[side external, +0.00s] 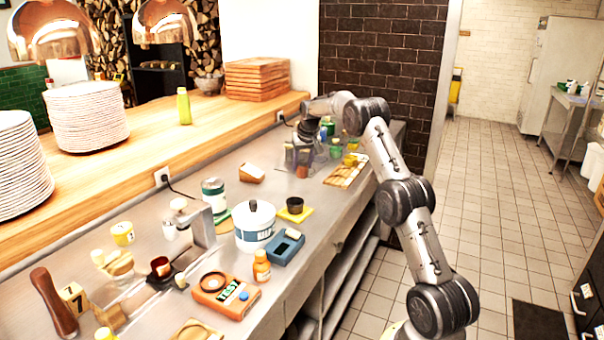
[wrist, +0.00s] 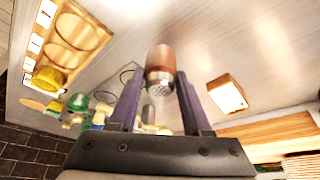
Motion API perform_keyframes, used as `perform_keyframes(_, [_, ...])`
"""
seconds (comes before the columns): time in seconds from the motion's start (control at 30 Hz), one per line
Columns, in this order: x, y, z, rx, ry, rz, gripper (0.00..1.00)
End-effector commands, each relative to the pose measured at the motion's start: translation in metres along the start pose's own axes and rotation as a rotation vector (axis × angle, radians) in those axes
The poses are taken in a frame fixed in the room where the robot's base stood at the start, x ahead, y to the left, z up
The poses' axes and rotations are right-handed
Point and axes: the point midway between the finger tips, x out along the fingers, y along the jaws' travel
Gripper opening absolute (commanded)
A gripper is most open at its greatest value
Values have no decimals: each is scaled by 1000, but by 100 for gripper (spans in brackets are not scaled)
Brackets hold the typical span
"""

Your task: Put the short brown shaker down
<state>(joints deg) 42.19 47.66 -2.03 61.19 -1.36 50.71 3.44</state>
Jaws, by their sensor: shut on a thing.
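The short brown shaker (wrist: 161,60) shows in the wrist view between the tips of my gripper (wrist: 159,82), its brown body pointing away and its silver perforated cap toward the camera. The two fingers are shut on it. In the side view my gripper (side external: 303,146) is over the far end of the steel counter, among the clear containers there. I cannot tell from these views whether the shaker touches the counter.
A brown-and-white block (wrist: 227,93) stands to the right. Stacked wooden boards (side external: 262,80) are on the ledge.

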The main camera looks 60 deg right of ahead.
Motion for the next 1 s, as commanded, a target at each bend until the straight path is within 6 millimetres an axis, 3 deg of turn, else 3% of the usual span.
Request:
perform_keyframes(0.33, [34,0,8,0,-1,0,0])
perform_keyframes(0.73, [39,0,10,0,0,0,0])
perform_keyframes(0.77, [40,0,10,0,0,0,50])
perform_keyframes(0.9, [40,0,10,0,0,0,76])
perform_keyframes(1.0, [39,0,10,0,0,0,79])
